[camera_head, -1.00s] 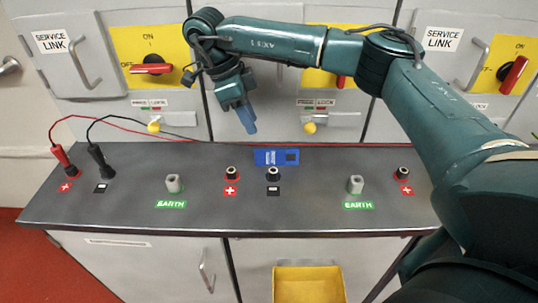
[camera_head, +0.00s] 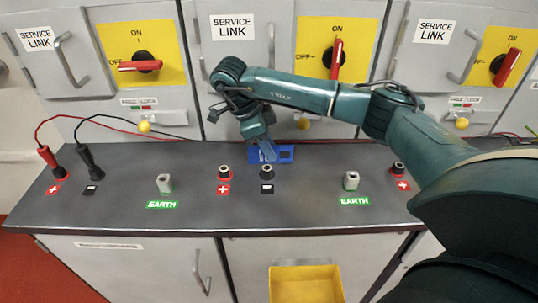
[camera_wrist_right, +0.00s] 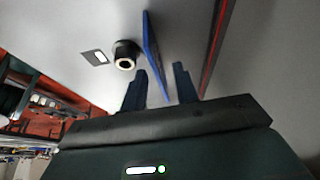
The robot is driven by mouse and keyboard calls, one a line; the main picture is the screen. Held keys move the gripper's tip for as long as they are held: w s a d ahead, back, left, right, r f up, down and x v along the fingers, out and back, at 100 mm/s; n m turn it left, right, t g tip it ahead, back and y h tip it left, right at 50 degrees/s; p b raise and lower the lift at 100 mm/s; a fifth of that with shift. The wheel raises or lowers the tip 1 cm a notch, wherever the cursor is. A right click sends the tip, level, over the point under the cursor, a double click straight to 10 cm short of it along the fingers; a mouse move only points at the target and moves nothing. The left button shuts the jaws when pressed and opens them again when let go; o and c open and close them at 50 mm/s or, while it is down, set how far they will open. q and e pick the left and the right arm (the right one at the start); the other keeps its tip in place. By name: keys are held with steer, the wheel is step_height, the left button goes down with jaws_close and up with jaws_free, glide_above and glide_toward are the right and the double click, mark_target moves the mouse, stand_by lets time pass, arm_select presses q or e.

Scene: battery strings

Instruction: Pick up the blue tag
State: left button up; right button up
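The blue tag (camera_head: 287,153) lies at the back of the grey bench top, behind the black terminal. My right gripper (camera_head: 267,155) is down at the tag's left part and hides some of it. In the right wrist view the tag (camera_wrist_right: 151,45) shows almost edge-on as a thin blue strip. It runs down into the gap between the two fingers of my right gripper (camera_wrist_right: 160,76). The fingers are apart, with space on both sides of the tag, so they are not shut on it. My left gripper is out of view.
Earth posts (camera_head: 165,184) stand farther forward. A red cable (camera_head: 200,134) runs along behind. Cabinet fronts rise behind the bench. A yellow bin (camera_head: 305,284) is below.

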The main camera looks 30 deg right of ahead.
steer(key=shift+s+d+f, duration=0.1)
steer(key=shift+f, duration=0.2)
steer(key=shift+c, duration=0.2)
jaws_close()
steer(key=shift+s+r+b, duration=0.15)
steer(key=shift+r+b, duration=0.15)
steer(key=shift+r, duration=0.1)
step_height(320, 180, up, 6)
steer(key=p, duration=0.2)
steer(key=s+a+b, duration=0.1)
steer(key=s+a, duration=0.4)
steer(key=s, duration=0.3)
steer(key=s+a, duration=0.5)
steer(key=s, duration=0.3)
steer(key=shift+s+a+b, duration=0.25)
steer(key=shift+s+b, duration=0.1)
